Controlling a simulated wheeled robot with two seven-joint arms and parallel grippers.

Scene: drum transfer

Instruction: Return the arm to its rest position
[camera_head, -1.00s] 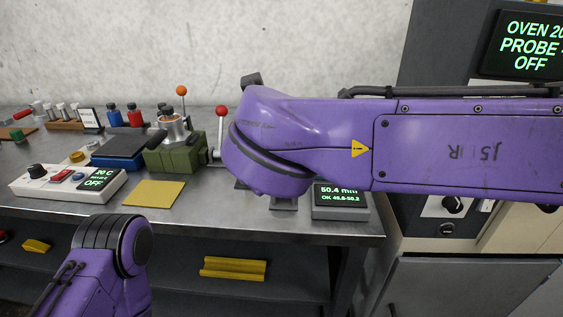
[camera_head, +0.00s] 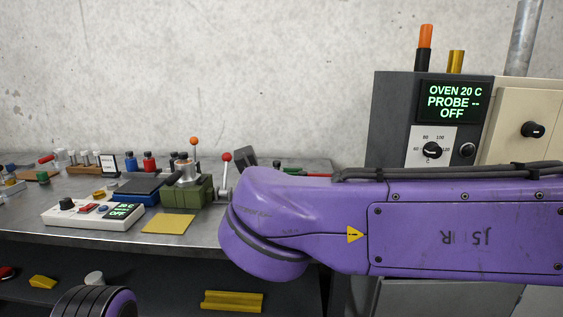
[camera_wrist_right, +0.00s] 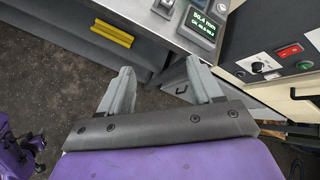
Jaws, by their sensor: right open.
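My right arm (camera_head: 400,225) reaches in from the right in the head view, its purple links covering the right part of the bench. My right gripper (camera_wrist_right: 163,88) shows in the right wrist view with its two grey fingers spread wide apart. Nothing is between the fingers. It hangs in front of the bench edge, over the dark floor. In the head view its fingers are out of sight. A rounded purple link of my left arm (camera_head: 95,302) shows at the bottom left; the left gripper is out of view.
The metal bench (camera_head: 200,232) carries a white control box (camera_head: 92,214), a yellow mat (camera_head: 168,223), a green fixture (camera_head: 187,193) and bottles. An oven (camera_head: 405,110) stands at the right, reading 20 C and OFF. A yellow bar (camera_head: 232,301) lies below the bench, also visible in the wrist view (camera_wrist_right: 113,32).

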